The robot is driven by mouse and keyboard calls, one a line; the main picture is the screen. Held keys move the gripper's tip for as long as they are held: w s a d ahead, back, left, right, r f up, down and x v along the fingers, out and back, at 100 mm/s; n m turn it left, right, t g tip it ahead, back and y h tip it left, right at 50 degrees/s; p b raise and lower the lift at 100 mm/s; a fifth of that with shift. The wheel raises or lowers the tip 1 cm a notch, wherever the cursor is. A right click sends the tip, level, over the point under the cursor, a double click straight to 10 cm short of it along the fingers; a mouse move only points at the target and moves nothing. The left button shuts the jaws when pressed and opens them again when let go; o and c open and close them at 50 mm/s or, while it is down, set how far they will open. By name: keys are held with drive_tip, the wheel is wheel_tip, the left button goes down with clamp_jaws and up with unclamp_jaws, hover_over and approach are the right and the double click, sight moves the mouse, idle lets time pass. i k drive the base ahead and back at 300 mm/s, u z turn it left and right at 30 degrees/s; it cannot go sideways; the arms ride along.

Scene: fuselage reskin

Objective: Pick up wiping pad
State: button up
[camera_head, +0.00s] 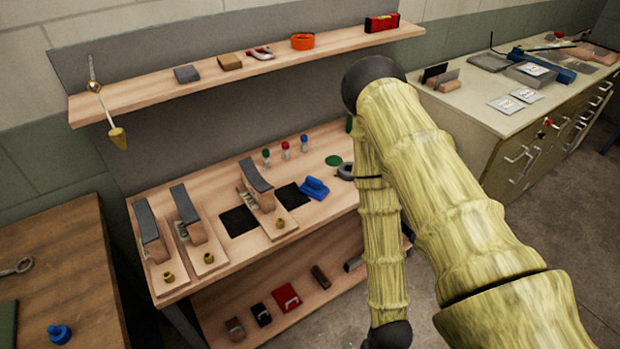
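I cannot tell for certain which thing is the wiping pad. Candidates are a grey flat block (187,74) and a brown block (230,62) side by side on the upper shelf, and a blue handled piece (314,189) on the workbench. My yellow-covered arm crosses the right middle of the view, bends at a dark elbow, and runs down to a dark joint at the bottom edge. Nothing visible of my arm touches these things.
The upper shelf (130,101) also holds an orange tape roll (302,41) and a red level (381,22). The workbench (222,262) carries curved panels on stands, dark squares and small bottles. A lower shelf holds several small items. A drawer cabinet (520,152) stands right, a wooden table (80,262) left.

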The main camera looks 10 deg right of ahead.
sight(313, 187)
drive_tip(key=u, duration=3.15)
drive_tip(key=k, duration=1.75)
drive_tip(key=z, duration=1.95)
